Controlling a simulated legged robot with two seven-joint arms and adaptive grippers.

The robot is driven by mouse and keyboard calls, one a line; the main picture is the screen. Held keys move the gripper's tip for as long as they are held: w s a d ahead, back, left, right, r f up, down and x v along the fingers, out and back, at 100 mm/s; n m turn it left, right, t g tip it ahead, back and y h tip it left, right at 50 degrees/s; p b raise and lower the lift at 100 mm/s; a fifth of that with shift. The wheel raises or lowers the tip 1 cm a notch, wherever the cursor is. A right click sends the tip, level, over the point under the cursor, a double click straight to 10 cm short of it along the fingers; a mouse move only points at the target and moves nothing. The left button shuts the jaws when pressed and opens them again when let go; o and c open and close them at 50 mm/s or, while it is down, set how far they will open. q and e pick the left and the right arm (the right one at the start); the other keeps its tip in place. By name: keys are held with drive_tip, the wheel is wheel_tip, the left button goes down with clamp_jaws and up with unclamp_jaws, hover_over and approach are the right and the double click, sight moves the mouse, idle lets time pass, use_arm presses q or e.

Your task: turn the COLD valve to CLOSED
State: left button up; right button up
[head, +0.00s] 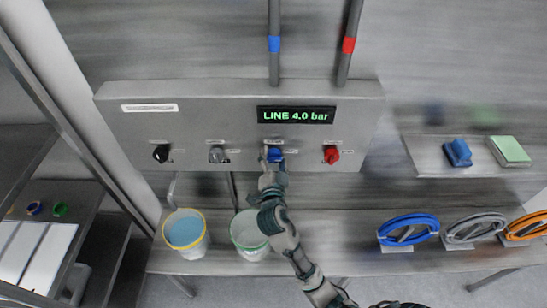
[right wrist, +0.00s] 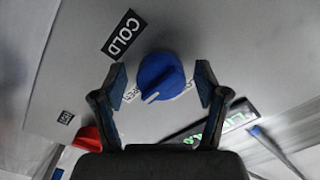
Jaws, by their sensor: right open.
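The COLD valve is a blue knob (head: 274,155) on the grey panel (head: 205,112), below the display. My left gripper is not in view.
A red knob (head: 331,154) is to the right; grey (head: 217,154) and black (head: 160,153) knobs are to the left. The display (head: 296,115) reads LINE 4.0 bar. Two buckets (head: 185,232) (head: 249,236) and coiled hoses (head: 408,229) are on the bench below.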

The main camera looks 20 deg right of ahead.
drive_tip(key=c, duration=1.2)
drive_tip(key=shift+o, duration=0.2)
drive_tip(key=shift+n, duration=0.4)
drive_tip(key=n+p, duration=0.1)
drive_tip(key=n, duration=0.2)
drive_tip(key=shift+n+p, duration=0.35)
drive_tip(key=shift+n, duration=0.05)
drive_tip(key=n+p, duration=0.2)
drive_tip(key=n, duration=0.2)
drive_tip(key=shift+r+n, duration=0.1)
drive_tip(key=shift+n, duration=0.2)
drive_tip(key=n+p, duration=0.2)
drive_tip(key=n, duration=0.2)
drive_tip(key=shift+n, duration=0.3)
drive_tip(key=shift+s+n+p, duration=0.1)
drive_tip(key=shift+n+p, duration=1.2)
drive_tip(key=shift+n, duration=0.7)
